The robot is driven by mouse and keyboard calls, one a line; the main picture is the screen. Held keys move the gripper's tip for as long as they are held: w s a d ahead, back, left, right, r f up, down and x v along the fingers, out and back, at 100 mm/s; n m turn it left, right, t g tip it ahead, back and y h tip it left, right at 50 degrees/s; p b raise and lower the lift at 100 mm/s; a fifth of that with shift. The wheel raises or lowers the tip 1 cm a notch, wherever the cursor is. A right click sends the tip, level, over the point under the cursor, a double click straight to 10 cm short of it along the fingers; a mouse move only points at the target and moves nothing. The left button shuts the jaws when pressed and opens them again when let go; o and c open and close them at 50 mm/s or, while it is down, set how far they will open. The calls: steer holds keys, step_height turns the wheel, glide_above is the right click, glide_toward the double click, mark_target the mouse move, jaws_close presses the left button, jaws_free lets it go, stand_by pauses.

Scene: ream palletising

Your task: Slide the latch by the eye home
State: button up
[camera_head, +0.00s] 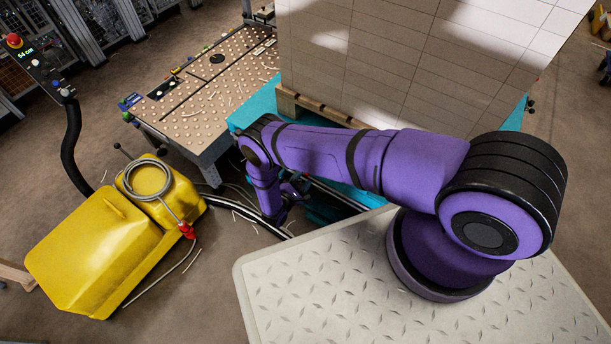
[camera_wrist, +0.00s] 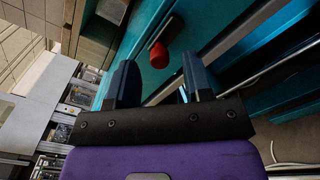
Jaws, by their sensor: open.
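A red knob (camera_wrist: 158,56), which looks like the latch's handle, shows in the wrist view on a teal panel (camera_wrist: 205,18). A dark bar or slot (camera_wrist: 172,30) runs up and right from it. My gripper (camera_wrist: 158,63) is open, its two dark fingers apart, with the knob between and beyond the fingertips in the picture. I cannot tell whether they touch it. I cannot make out the eye for certain. In the head view my arm reaches down beside the teal platform, and the latch is hidden there.
A tall stack of cartons (camera_head: 410,60) stands on a wooden pallet (camera_head: 315,106) on the teal platform (camera_head: 262,102). A yellow case (camera_head: 95,255) with a coiled cable (camera_head: 148,180) lies on the floor at left.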

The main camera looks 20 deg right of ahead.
steer(key=shift+x, duration=1.2)
steer(key=shift+c, duration=0.4)
jaws_close()
steer(key=shift+s+d, duration=0.9)
steer(key=shift+s, duration=0.3)
steer(key=shift+o, duration=0.4)
jaws_free()
steer(key=shift+a, duration=0.15)
steer(key=v, duration=1)
steer(key=shift+s+a, duration=0.2)
steer(key=shift+a, duration=0.05)
